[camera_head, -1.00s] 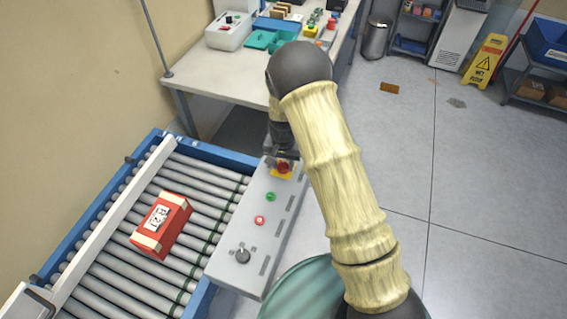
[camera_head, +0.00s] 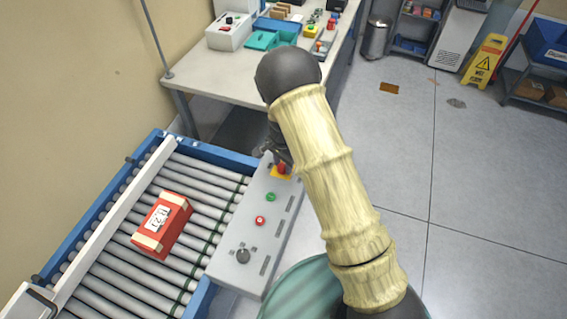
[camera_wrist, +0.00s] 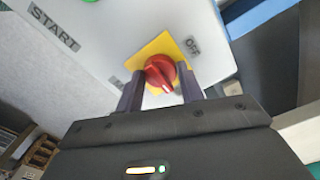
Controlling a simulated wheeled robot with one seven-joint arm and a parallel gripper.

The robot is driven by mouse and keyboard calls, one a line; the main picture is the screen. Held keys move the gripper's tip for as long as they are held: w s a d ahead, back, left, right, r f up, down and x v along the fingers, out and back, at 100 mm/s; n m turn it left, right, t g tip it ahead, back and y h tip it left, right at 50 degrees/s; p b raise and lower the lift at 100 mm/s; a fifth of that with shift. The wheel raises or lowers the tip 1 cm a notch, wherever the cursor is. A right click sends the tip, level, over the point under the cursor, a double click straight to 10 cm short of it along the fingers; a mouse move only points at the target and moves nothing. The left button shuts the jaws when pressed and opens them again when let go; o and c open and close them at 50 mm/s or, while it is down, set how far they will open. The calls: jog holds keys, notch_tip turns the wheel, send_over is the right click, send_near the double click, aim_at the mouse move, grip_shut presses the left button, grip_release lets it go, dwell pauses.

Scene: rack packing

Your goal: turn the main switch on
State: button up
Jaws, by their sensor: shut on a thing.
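The main switch is a red rotary knob (camera_wrist: 160,71) on a yellow plate (camera_wrist: 146,50), and it also shows in the head view (camera_head: 282,169) at the far end of the grey control panel (camera_head: 232,235). In the wrist view my gripper (camera_wrist: 160,88) has one finger on each side of the knob and is shut on it. A white mark on the knob points toward the gripper's palm. An OFF label (camera_wrist: 193,46) is beside the plate at the right. Another label at the plate's lower left is partly hidden by a finger.
The panel also carries a green button (camera_head: 271,197), a red button (camera_head: 260,221) and a black selector (camera_head: 243,256). A red box (camera_head: 162,226) lies on the roller conveyor (camera_head: 118,262) to the left. A workbench (camera_head: 197,79) stands beyond; open floor is right.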

aim_at(283, 165)
jog(key=shift+w, duration=0.1)
jog(key=o, duration=1)
notch_tip(283, 165, up, 18)
jog(key=shift+f+b, duration=0.25)
jog(key=shift+b, duration=0.85)
jog(key=s+d+n+t, duration=0.1)
jog(key=s+d+n, duration=0.2)
jog(key=s+d, duration=0.2)
jog(key=s+d+r+n, duration=0.1)
jog(key=s+d+n, duration=0.1)
jog(key=s+d, duration=0.3)
jog(key=s+d+r+n+t, duration=0.1)
jog(key=s+d+n, duration=0.2)
jog(key=s+d, duration=0.3)
jog(key=shift+s+n+t, duration=0.3)
jog(key=shift+s, duration=1.3)
